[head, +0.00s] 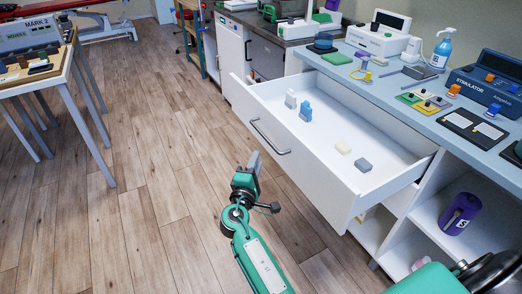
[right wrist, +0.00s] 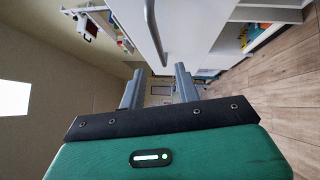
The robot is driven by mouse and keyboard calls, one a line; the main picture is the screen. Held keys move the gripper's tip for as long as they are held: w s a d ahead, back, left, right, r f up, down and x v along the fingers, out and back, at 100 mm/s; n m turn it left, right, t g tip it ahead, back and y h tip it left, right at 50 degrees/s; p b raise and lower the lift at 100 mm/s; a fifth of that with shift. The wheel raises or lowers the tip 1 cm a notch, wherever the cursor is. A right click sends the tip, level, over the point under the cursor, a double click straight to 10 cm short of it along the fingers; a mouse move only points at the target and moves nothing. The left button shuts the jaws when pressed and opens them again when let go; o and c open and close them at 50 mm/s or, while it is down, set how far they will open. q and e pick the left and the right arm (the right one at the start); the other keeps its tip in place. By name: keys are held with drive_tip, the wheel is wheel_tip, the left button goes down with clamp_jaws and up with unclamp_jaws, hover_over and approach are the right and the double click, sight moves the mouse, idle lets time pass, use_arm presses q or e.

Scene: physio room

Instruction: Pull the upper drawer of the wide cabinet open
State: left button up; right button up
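The wide white cabinet (head: 436,203) stands at the right under a pale blue top. Its upper drawer (head: 345,179) is pulled well out, and its inside shows. The drawer's grey bar handle (head: 268,138) is on the front panel; it also shows in the right wrist view (right wrist: 154,30). My right gripper (head: 252,163) is in front of the drawer, just below the handle in the picture and apart from it. In the right wrist view its two fingers (right wrist: 158,88) are spread with nothing between them. My left gripper is not in view.
In the drawer lie white and blue items (head: 305,111), a cream block (head: 343,148) and a grey block (head: 363,165). A purple container (head: 459,214) sits on an open shelf below. Devices and a spray bottle (head: 441,49) crowd the top. The wooden floor at left is clear up to a table (head: 62,68).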

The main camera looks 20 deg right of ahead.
drive_tip(key=v, duration=0.4)
drive_tip(key=shift+s, duration=0.1)
